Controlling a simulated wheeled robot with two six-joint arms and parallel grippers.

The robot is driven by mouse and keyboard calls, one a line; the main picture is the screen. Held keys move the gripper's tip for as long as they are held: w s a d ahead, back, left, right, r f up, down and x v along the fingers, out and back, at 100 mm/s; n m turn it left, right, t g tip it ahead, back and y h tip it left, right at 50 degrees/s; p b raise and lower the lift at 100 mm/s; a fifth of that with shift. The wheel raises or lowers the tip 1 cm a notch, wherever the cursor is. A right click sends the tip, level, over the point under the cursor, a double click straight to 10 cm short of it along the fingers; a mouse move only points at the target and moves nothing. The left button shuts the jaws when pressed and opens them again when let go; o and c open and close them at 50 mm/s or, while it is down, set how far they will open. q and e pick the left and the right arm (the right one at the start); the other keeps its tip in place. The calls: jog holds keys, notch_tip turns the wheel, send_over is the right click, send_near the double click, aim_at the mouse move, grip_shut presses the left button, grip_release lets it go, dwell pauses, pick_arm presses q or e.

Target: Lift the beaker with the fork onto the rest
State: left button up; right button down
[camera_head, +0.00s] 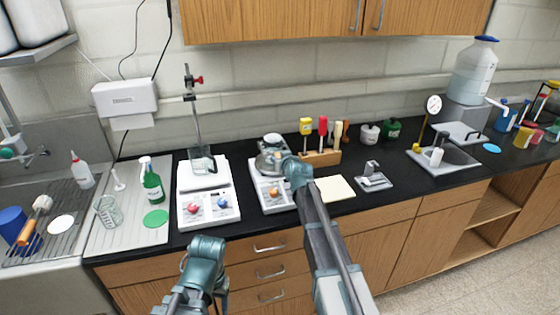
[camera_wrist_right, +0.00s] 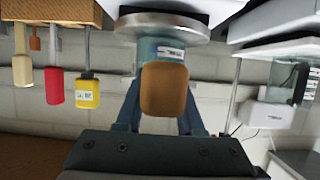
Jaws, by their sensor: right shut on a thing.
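My right gripper (camera_head: 279,160) reaches to the middle hotplate; in the right wrist view it (camera_wrist_right: 160,115) is shut on a brown handle (camera_wrist_right: 165,90), which I take for the fork's. The fork's prongs are hidden. Behind the handle, a bluish vessel with a white label (camera_wrist_right: 158,49), apparently the beaker, meets a round metal plate (camera_wrist_right: 160,22) in this upside-down view. In the head view its pale top (camera_head: 272,139) shows above the plate, partly hidden by my gripper. I cannot tell which object is the rest. My left arm ends low in front (camera_head: 206,248); its fingers do not show clearly.
A white hotplate (camera_head: 222,207) with a glass beaker (camera_head: 202,165) and stand (camera_head: 192,110) is on the left. A wooden rack (camera_head: 320,157) with colored handles stands right behind. A pale yellow pad (camera_head: 335,188) and a small grey device (camera_head: 374,181) lie on the black bench to the right.

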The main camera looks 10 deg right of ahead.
jog(key=shift+r, duration=0.2)
jog(key=shift+r+p, duration=1.35)
jog(key=shift+p, duration=0.15)
jog(key=shift+r, duration=0.15)
jog(key=shift+r+p, duration=0.7)
jog(key=shift+p, duration=0.2)
jog(key=shift+r, duration=0.15)
jog(key=shift+d, duration=0.1)
jog(key=s+d, duration=0.6)
jog(key=d, duration=0.4)
jog(key=s+d, duration=0.6)
jog(key=d, duration=0.5)
jog(key=shift+s, duration=0.25)
dwell(2.3)
jog(key=shift+d, duration=0.1)
